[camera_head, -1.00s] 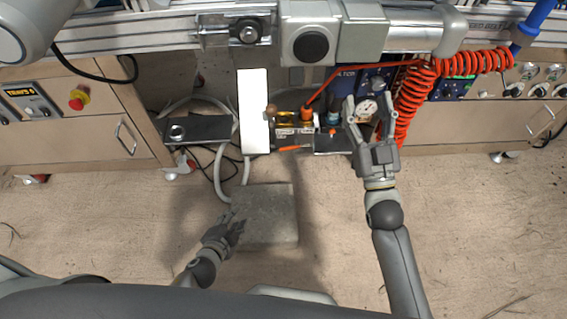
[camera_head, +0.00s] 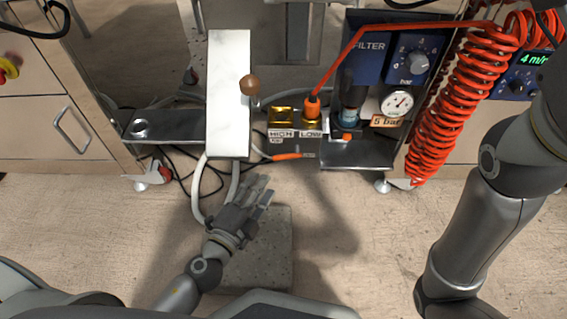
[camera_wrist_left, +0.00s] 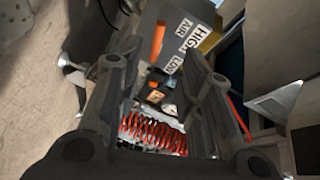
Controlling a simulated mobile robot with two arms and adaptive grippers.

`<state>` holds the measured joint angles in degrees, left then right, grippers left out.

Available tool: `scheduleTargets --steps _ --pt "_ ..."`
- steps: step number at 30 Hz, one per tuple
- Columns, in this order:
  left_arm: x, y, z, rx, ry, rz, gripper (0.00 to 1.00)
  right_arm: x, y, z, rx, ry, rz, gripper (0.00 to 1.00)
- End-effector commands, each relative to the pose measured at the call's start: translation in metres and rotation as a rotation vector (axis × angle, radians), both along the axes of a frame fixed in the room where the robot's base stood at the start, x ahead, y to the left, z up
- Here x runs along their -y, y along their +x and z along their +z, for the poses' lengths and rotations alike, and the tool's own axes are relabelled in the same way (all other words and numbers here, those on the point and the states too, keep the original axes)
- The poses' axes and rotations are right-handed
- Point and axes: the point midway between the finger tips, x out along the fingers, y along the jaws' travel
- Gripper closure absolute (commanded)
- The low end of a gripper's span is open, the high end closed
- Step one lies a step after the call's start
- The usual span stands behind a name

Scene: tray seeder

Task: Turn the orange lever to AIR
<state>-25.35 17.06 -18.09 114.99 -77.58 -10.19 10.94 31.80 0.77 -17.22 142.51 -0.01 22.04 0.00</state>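The orange lever (camera_head: 287,156) sticks out below a brass valve block (camera_head: 284,115) with HIGH and LOW labels. It lies about level, its grey end to the right. My left gripper (camera_head: 262,187) is open and empty, just below and left of the lever, apart from it. In the left wrist view the lever (camera_wrist_left: 158,40) shows beyond and between the spread fingers of my left gripper (camera_wrist_left: 160,58). The AIR label (camera_wrist_left: 183,27) shows beside HIGH there; the small label in the head view is hard to read. My right gripper is out of view; only its arm shows at right.
A white upright panel (camera_head: 229,95) with a brown knob (camera_head: 250,85) stands left of the valve. A pressure gauge (camera_head: 397,103), a FILTER unit (camera_head: 370,45) and a red coiled hose (camera_head: 450,105) are to the right. A grey block (camera_head: 275,255) lies on the floor below.

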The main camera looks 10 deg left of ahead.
Motion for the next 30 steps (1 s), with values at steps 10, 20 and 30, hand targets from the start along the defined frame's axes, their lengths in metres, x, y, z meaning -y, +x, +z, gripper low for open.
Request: scheduleTargets --steps 10,20,30 --pt "0.005 0.024 -0.003 0.003 0.001 -0.001 0.65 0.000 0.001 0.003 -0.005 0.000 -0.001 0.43" --pt "0.017 0.077 -0.010 0.001 0.001 0.000 0.65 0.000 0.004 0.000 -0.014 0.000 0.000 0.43" --pt "0.024 0.104 -0.014 -0.001 0.000 0.001 0.65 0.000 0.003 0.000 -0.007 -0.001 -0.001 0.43"
